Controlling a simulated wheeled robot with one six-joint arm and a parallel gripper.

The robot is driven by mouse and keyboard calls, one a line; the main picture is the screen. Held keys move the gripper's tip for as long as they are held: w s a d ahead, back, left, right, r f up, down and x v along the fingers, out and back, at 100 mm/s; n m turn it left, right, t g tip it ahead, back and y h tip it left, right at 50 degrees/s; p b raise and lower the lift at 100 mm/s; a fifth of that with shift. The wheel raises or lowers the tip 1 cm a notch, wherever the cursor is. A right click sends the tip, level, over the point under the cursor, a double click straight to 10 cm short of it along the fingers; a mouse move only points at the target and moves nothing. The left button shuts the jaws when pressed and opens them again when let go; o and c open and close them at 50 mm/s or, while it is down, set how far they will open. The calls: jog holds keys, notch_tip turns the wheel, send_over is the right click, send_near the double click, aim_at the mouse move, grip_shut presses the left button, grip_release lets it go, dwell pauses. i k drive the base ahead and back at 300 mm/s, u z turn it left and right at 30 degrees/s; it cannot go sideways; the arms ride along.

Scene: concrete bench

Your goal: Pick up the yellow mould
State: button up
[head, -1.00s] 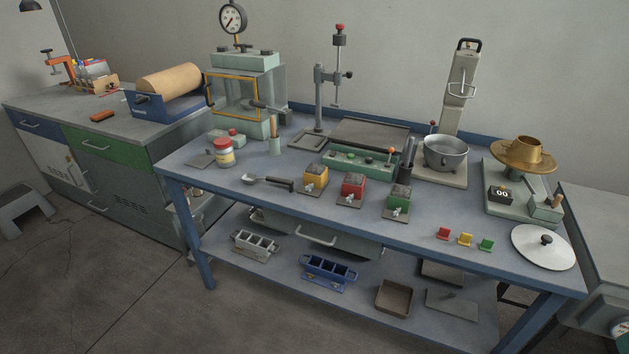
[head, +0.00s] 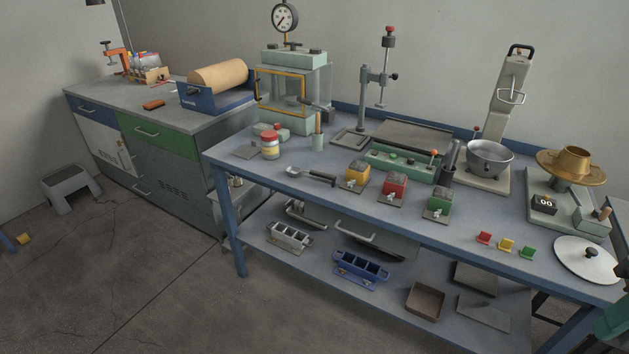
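A scoop (head: 312,175) lies just left of the yellow mould. A green control box (head: 400,164) stands behind the moulds. Small coloured tags (head: 506,245) and a round lid (head: 585,259) lie to the right. Floor in front is clear.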

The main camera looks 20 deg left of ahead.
aim_at(359, 170)
jog(key=u, duration=2.1)
jog(key=i, duration=3.6)
jog(key=z, duration=4.35)
